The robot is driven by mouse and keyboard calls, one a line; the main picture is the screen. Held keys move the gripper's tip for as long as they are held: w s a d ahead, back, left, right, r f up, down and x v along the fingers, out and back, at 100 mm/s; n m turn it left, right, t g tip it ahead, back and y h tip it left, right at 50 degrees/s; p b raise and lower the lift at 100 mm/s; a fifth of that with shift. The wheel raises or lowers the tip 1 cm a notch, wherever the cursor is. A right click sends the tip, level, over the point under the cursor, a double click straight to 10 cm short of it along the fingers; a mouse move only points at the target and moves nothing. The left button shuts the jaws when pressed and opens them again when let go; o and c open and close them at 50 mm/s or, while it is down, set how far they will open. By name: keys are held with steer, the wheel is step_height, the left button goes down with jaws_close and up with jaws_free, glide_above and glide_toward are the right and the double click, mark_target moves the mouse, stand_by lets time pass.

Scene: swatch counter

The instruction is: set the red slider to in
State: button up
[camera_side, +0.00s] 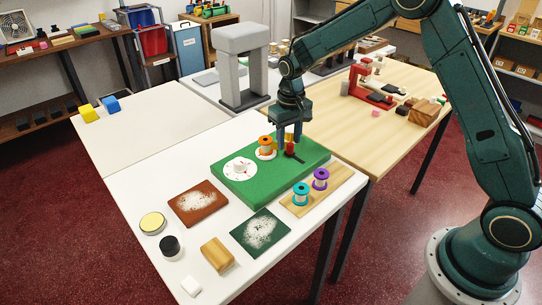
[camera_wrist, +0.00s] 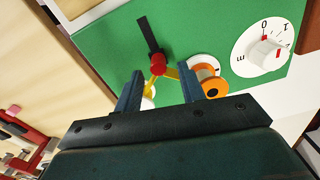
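The red slider (camera_wrist: 158,62) is a small knob at one end of a black slot (camera_wrist: 149,35) on the green board (camera_wrist: 110,40). In the wrist view the rest of the slot runs upward from it. In the side view the red slider (camera_side: 290,148) sits below my gripper (camera_side: 289,143), and the slot runs down to the right. In the wrist view my gripper (camera_wrist: 159,71) has dark blue fingers with yellow tips that converge on the slider from both sides, seemingly touching its stem. I see no readable "in" label.
An orange spool (camera_wrist: 211,85) stands on a white disc close beside one finger. A white dial (camera_wrist: 265,50) is farther along the board. Teal (camera_side: 301,193) and purple (camera_side: 320,179) spools stand on a wooden strip (camera_side: 339,181) in front.

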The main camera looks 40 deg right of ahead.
step_height(320, 180, up, 13)
steer(key=shift+f, duration=0.2)
stand_by(0.3)
steer(key=shift+s+r, duration=0.1)
